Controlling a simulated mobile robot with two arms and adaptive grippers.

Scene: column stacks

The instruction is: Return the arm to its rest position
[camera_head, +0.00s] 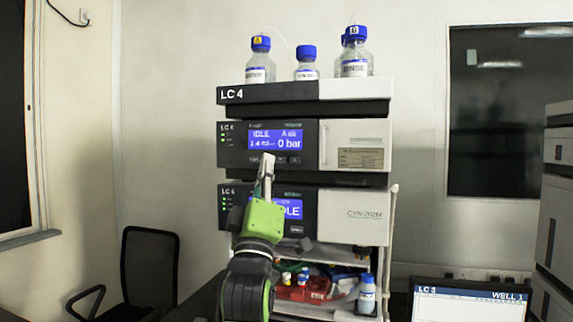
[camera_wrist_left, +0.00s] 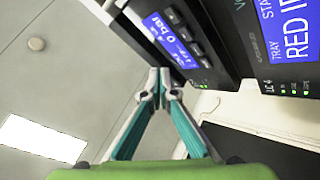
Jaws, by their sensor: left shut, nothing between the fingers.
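My left gripper (camera_head: 266,172) is raised in front of the LC 4 column stack (camera_head: 304,92) in the head view. Its fingers point up and overlap the gap between the two display modules. In the left wrist view the fingertips (camera_wrist_left: 160,85) are together with nothing between them. The upper module's blue screen (camera_head: 275,139) reads IDLE and 0 bar. The lower module's screen (camera_head: 293,209) is partly hidden behind my gripper. In the wrist view, the 0 bar screen (camera_wrist_left: 170,38) and its buttons lie just beyond the fingertips. My right gripper is not seen.
Several blue-capped bottles (camera_head: 260,62) stand on top of the stack. A shelf below holds a red tray (camera_head: 300,292) and a blue-capped bottle (camera_head: 367,294). A black chair (camera_head: 150,265) stands at left. A monitor (camera_head: 470,303) and another stack (camera_head: 556,200) are at right.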

